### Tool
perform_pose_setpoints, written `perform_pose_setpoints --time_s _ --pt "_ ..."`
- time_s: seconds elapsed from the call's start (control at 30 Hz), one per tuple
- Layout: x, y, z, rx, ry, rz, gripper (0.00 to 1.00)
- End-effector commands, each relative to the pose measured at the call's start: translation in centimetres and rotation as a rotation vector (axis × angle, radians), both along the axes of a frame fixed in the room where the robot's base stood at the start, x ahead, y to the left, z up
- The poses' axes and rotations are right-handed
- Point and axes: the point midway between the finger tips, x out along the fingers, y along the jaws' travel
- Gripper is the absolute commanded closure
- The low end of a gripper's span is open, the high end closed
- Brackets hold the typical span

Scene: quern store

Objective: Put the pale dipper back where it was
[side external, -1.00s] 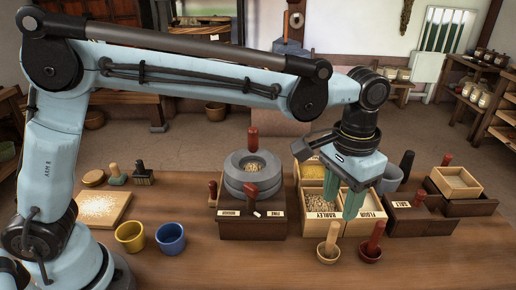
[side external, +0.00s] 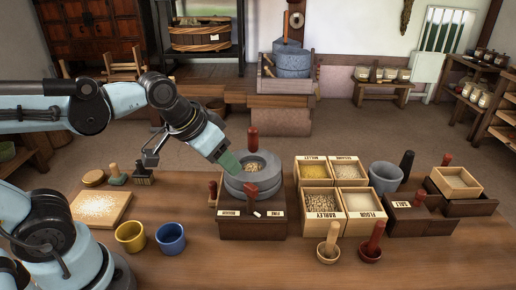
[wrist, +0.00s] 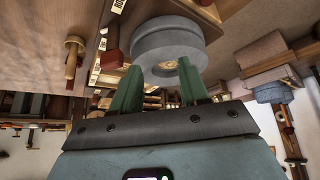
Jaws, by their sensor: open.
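The pale dipper (side external: 328,246) stands on the table in front of the barley bin (side external: 318,227), its handle up. A dark red dipper (side external: 372,245) stands just to its right. My gripper (side external: 228,162) is open and at the upper left side of the grey quern (side external: 254,180), well to the left of the pale dipper. In the wrist view, the two green fingers of my gripper (wrist: 160,85) are spread with nothing held between them, and the quern (wrist: 168,42) shows beyond them. I cannot tell from the side whether a finger touches the stone.
The quern sits on a dark wooden box (side external: 252,228) with small red handles. A yellow cup (side external: 130,236) and a blue cup (side external: 170,238) stand left of it. A grey tub (side external: 385,177) and a salt box (side external: 420,217) are right of the bins. The front table edge is mostly clear.

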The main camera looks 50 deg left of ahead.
Motion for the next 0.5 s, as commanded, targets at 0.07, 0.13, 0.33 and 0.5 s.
perform_pose_setpoints --time_s 0.07,0.13,0.33,0.5 --pt "-1.0 1.1 -0.8 0.006 -0.037 0.024 0.55" --pt "-1.4 1.7 -1.3 0.009 -0.059 0.036 0.55" --pt "-1.9 2.2 -1.7 0.015 -0.084 0.046 0.55" --pt "-1.8 2.2 -1.7 0.014 -0.083 0.046 0.55"
